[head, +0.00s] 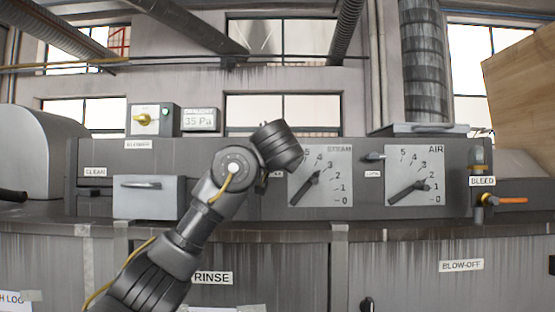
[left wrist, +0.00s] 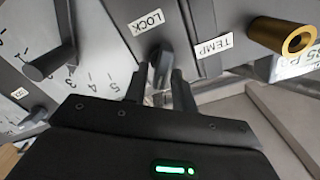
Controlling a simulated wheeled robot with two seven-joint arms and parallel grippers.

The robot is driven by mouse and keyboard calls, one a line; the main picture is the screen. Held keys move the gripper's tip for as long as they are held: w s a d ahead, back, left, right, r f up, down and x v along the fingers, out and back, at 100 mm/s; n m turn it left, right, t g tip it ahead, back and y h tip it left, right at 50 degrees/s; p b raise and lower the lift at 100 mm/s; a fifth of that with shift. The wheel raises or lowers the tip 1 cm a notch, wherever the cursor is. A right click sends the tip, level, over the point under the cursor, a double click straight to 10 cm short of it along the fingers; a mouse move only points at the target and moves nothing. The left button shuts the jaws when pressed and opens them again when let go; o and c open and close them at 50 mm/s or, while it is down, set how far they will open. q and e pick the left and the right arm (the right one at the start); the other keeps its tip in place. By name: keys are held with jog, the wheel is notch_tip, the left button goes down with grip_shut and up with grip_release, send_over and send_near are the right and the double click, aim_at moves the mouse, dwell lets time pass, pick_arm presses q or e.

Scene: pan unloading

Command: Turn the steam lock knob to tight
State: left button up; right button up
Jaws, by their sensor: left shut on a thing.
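The steam lock knob (left wrist: 160,72) is a small grey knob beside a LOCK label (left wrist: 145,23) in the left wrist view. My left gripper (left wrist: 160,88) has one finger on each side of it and is shut on it. In the head view my left arm's dark wrist covers this knob and the fingers. The STEAM dial (head: 336,187) is just right of my wrist, its dark pointer tilted up and right. The knob's exact setting is hard to read. My right gripper is in neither view.
The AIR dial (head: 405,195) has its own small lock knob (head: 374,156). A bleed valve with an orange handle (head: 511,200) is at the right. A brass knob (left wrist: 285,38) stands out near the TEMP label. A drawer-like box (head: 148,198) juts out left of my arm.

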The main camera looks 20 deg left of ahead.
pick_arm(q)
jog(key=m, duration=0.3)
jog(key=m+b, duration=0.1)
jog(key=m, duration=0.3)
jog(key=f+m+b, duration=0.1)
jog(key=m, duration=0.2)
jog(key=shift+d, duration=0.25)
jog(key=shift+m, duration=0.5)
jog(key=o, duration=0.6)
jog(key=shift+o, duration=0.4)
jog(key=shift+d+b, duration=0.1)
jog(key=shift+b, duration=0.2)
